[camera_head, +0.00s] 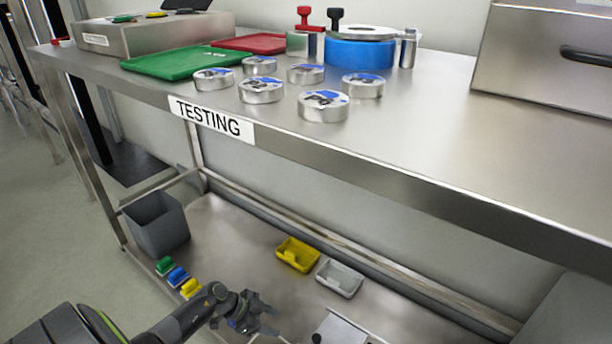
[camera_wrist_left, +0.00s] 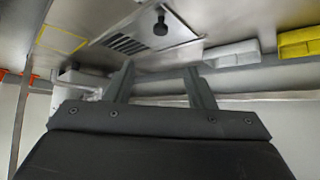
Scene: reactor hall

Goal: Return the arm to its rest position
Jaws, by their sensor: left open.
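My left gripper (camera_head: 262,314) is over the lower shelf (camera_head: 235,240), at the bottom of the head view. In the left wrist view its two fingers (camera_wrist_left: 160,88) stand apart with nothing between them. My left arm comes in from the bottom left, low and below the table top. My right gripper does not show in either view.
The steel table (camera_head: 430,130) labelled TESTING overhangs the shelf and holds several round tins (camera_head: 323,106). On the shelf are a yellow tray (camera_head: 298,254), a white tray (camera_head: 339,278), a grey bin (camera_head: 157,224) and small coloured blocks (camera_head: 178,277). A metal plate (camera_head: 340,328) lies right of the gripper.

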